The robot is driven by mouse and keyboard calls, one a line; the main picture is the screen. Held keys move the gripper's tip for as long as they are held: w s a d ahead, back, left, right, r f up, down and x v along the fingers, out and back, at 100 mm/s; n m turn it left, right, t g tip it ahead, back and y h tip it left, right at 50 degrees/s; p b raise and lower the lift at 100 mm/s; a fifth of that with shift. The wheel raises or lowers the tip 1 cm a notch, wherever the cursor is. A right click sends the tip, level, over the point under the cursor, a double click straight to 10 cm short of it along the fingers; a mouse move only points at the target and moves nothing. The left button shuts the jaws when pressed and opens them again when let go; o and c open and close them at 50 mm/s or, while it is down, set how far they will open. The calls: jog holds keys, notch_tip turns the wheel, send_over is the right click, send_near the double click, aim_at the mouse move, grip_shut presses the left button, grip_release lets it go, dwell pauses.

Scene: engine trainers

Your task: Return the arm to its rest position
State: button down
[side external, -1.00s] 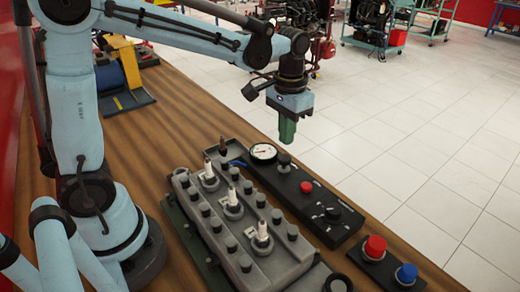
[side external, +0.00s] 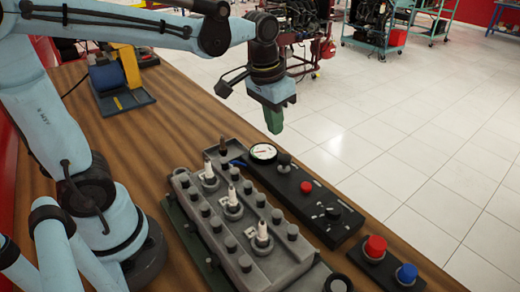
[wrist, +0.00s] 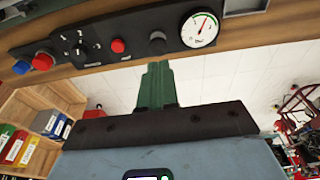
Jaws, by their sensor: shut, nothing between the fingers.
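My gripper (side external: 274,121) is in the air above the far edge of the bench, beyond the gauge end of the control panel. Its green fingers are together with nothing between them. In the wrist view the closed green fingers (wrist: 156,85) point toward the panel and the bench edge. My arm reaches across from its base at the left, with the forearm roughly level. The gripper touches nothing.
Below stands a grey engine block (side external: 230,225) with several white plugs. Beside it is a black control panel (side external: 310,200) with a gauge (side external: 263,152), a red button (side external: 306,187) and knobs. Red (side external: 375,247) and blue (side external: 406,273) buttons sit nearer. A blue-and-yellow device (side external: 120,78) stands at the back left.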

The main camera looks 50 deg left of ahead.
jog(key=s+a+f+t, duration=0.1)
jog(key=s+t, duration=0.4)
jog(key=s, duration=0.1)
jog(key=shift+s+f, duration=0.4)
